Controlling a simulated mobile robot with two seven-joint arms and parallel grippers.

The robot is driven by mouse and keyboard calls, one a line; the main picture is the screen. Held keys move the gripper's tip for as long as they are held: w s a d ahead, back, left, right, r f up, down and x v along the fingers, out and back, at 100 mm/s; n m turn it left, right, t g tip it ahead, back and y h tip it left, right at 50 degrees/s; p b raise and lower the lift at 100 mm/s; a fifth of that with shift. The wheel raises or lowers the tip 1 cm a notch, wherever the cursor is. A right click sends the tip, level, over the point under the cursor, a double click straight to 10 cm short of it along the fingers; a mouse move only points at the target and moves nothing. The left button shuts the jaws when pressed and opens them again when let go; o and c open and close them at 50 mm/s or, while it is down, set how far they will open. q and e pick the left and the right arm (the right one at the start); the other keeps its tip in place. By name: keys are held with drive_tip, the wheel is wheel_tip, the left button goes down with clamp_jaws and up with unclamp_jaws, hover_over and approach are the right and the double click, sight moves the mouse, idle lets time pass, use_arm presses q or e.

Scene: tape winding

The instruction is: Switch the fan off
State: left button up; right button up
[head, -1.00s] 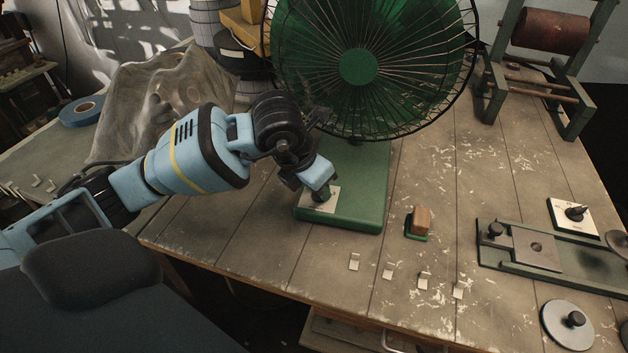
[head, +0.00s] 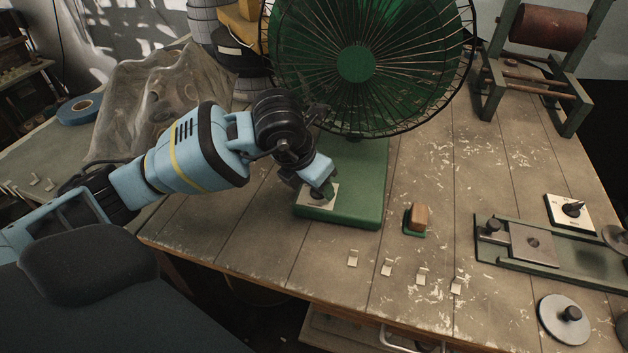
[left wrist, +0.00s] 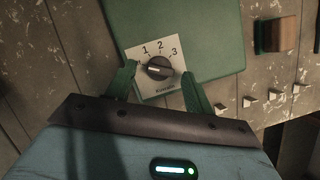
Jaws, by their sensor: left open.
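The green fan (head: 357,62) stands at the back of the bench, its wire cage above a green base (head: 352,212). A pale dial plate (left wrist: 145,52) with numbers 1, 2 and 3 lies on the base. Its dark knob (left wrist: 158,68) shows in the left wrist view; I cannot surely read its setting. My left gripper (left wrist: 159,76) is open, with one finger on either side of the knob. I cannot tell if either finger touches it. In the head view the left gripper (head: 324,190) hides most of the knob. My right gripper is not in view.
A green rail fixture (head: 540,248) and another dial plate (head: 568,212) are further right. A roller stand (head: 545,30) stands at the back right.

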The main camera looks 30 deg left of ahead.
use_arm(q)
drive_tip(key=v, duration=0.8)
idle(0.5)
drive_tip(key=shift+f, duration=0.1)
